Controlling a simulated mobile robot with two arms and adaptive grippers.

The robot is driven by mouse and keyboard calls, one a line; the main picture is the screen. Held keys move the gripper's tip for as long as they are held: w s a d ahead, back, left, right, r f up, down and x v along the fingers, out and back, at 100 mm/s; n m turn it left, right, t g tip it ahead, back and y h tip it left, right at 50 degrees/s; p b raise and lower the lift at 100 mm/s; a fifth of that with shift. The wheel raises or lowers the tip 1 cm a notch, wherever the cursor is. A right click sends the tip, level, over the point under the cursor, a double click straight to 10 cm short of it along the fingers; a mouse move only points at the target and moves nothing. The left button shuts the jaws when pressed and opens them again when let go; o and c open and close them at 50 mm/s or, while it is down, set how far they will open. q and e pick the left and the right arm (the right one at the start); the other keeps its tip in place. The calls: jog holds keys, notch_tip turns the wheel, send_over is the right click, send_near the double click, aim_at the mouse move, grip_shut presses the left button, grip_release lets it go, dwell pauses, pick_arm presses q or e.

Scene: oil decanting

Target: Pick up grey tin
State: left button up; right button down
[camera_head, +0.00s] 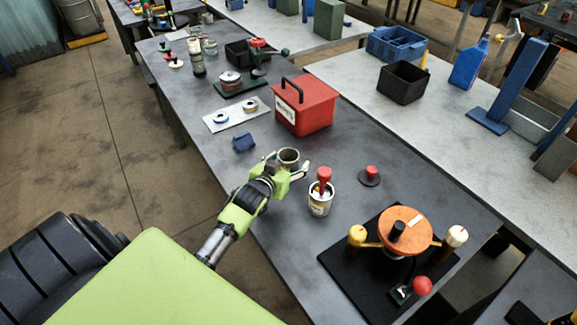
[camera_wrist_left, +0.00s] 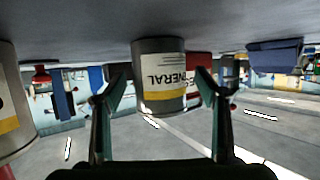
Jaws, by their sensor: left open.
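The grey tin (camera_head: 288,157) stands open-topped on the dark grey table. My left gripper (camera_head: 289,167) is open, with one finger on each side of the tin. In the wrist view the fingers (camera_wrist_left: 162,88) flank the tin with a visible gap on both sides. I cannot tell how deep the tin sits between them. My right gripper is not in view.
Close right of the gripper stands another tin (camera_head: 320,203) with a red-handled tool in it. A blue cloth (camera_head: 243,142) lies to the left, and a red box (camera_head: 305,106) stands behind. A black-based device with an orange wheel (camera_head: 401,227) stands at front right.

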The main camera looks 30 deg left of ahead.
pick_arm(q)
jog(key=shift+w, duration=0.1)
jog(key=c, duration=1.3)
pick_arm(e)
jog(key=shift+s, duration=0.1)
pick_arm(q)
jog(key=shift+r, duration=0.1)
